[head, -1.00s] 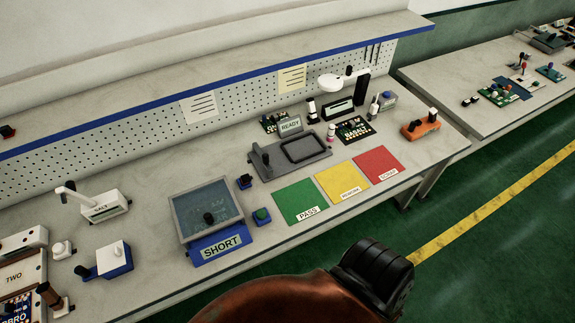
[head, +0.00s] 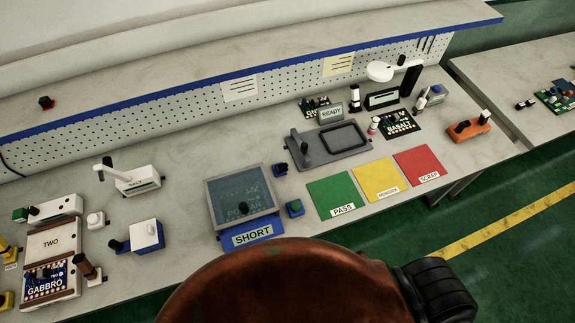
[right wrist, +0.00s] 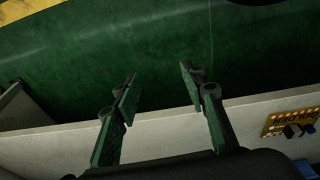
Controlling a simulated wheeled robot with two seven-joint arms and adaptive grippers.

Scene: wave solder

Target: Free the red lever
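I cannot make out a clear red lever. A dark reddish handle (head: 33,210) shows at the left end of a white unit (head: 62,207), beside a green block. A brown handle (head: 88,266) stands at the right side of the fixture marked TWO (head: 55,243). My right gripper (right wrist: 158,74) is open and empty in the right wrist view, above green floor by a pale bench edge. My left gripper is not in view.
The fixture holds a blue GABBRO board (head: 45,278). A SHORT tester (head: 242,205), PASS mat (head: 338,194), yellow mat (head: 376,180) and SCRAP mat (head: 418,166) lie along the bench. My rounded brown arm part covers the lower middle. A gold board (right wrist: 290,122) shows in the right wrist view.

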